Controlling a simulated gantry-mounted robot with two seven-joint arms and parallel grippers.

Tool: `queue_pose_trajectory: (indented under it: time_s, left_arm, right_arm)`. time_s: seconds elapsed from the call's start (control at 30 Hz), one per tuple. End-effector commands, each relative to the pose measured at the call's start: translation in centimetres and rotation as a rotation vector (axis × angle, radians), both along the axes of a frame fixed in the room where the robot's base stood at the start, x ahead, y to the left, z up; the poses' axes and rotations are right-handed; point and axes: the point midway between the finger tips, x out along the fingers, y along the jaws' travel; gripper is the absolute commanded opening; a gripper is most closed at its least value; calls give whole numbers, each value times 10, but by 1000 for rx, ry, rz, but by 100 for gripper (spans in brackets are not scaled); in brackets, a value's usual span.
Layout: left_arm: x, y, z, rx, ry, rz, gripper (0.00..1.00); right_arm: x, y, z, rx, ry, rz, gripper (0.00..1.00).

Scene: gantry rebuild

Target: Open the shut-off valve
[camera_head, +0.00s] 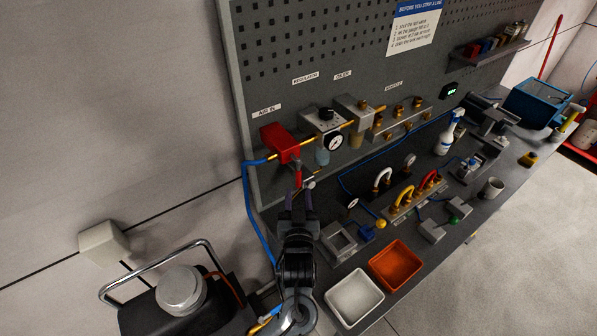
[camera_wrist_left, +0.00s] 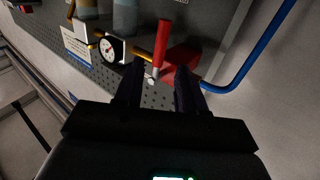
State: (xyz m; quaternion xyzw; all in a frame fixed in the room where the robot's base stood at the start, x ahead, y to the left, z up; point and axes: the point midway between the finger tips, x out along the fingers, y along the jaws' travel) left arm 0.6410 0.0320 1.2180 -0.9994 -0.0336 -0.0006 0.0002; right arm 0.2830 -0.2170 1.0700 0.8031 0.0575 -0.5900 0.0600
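The shut-off valve is a red block (camera_head: 279,142) on the pegboard under the "AIR IN" label, with brass pipe on both sides. Its red lever (camera_head: 297,173) hangs down in the head view, crosswise to the pipe. My left gripper (camera_head: 300,194) is just below and in front of the lever. In the left wrist view, the red lever (camera_wrist_left: 162,45) and the red valve body (camera_wrist_left: 183,63) lie beyond the fingertips. The left fingers (camera_wrist_left: 159,78) are apart with a gap between them. I cannot tell whether they touch the lever. My right gripper is in neither view.
A regulator with a round gauge (camera_head: 333,142) sits right of the valve. A blue hose (camera_head: 247,205) runs down left of it. Below, the bench holds a white tray (camera_head: 332,297), an orange tray (camera_head: 414,262) and fittings.

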Motion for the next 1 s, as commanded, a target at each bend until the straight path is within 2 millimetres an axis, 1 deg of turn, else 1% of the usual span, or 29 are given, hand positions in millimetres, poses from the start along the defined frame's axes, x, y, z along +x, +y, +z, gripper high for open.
queue_pose_trajectory:
  time_s: [0.03,0.2,0.4,0.6,0.97,1.0]
  left_arm:
    - [10,1,2,4,-2,1,39]
    - [38,2,2,3,-1,-1,39]
    - [63,4,0,1,2,-1,39]
    - [76,5,0,0,2,-1,39]
    - [79,5,0,0,2,-2,39]
    - [79,5,0,0,2,-2,35]
  right_arm:
    - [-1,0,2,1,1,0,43]
    - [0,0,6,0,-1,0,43]
    - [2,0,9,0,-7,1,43]
    - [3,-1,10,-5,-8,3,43]
    - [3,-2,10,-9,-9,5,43]
    - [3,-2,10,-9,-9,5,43]
